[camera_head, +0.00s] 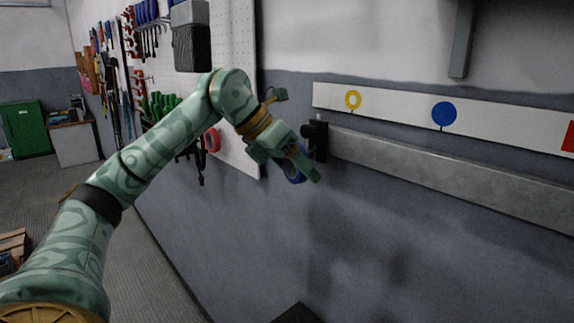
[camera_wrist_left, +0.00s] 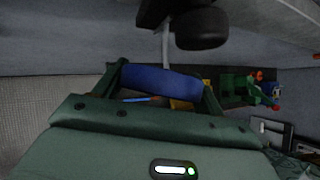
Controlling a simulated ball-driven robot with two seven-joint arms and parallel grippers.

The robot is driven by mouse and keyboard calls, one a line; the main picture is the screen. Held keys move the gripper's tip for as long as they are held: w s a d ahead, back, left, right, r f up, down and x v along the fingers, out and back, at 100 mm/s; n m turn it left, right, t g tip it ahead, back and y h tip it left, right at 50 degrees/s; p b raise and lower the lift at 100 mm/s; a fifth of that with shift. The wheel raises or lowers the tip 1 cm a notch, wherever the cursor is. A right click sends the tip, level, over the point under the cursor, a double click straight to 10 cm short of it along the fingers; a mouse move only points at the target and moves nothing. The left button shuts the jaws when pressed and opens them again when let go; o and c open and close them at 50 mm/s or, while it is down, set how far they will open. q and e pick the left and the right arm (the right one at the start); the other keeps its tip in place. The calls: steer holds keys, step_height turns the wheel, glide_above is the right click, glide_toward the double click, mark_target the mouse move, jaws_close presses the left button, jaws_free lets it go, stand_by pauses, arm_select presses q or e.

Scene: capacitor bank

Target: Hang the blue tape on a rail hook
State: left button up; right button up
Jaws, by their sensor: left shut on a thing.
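The blue tape (camera_head: 293,177) is held at the end of my left arm, mostly hidden by the fingers in the head view. In the left wrist view the tape (camera_wrist_left: 160,81) lies between the two fingers. My left gripper (camera_head: 306,170) is shut on it, just below and left of a black hook-like fitting (camera_head: 318,140) at the left end of the grey rail (camera_head: 440,175). In the left wrist view a dark rounded part (camera_wrist_left: 202,28) and a pale rod (camera_wrist_left: 166,50) show just beyond the tape. I cannot tell whether they touch it. My right gripper is out of view.
A white pegboard (camera_head: 235,60) with tools hangs to the left. A green cabinet (camera_head: 25,130) stands far left.

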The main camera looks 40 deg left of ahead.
arm_select(q)
steer(key=shift+w+d+f+p, duration=0.1)
steer(key=shift+w+f+p, duration=0.25)
steer(key=shift+w, duration=0.3)
steer(key=shift+w+d+f+p, duration=0.1)
steer(key=shift+w+f+p, duration=0.1)
steer(key=shift+w+p, duration=0.35)
steer(key=shift+f, duration=0.1)
steer(key=o, duration=0.9)
steer(key=shift+o, duration=0.6)
steer(key=shift+w+a, duration=0.1)
steer(key=shift+a, duration=0.05)
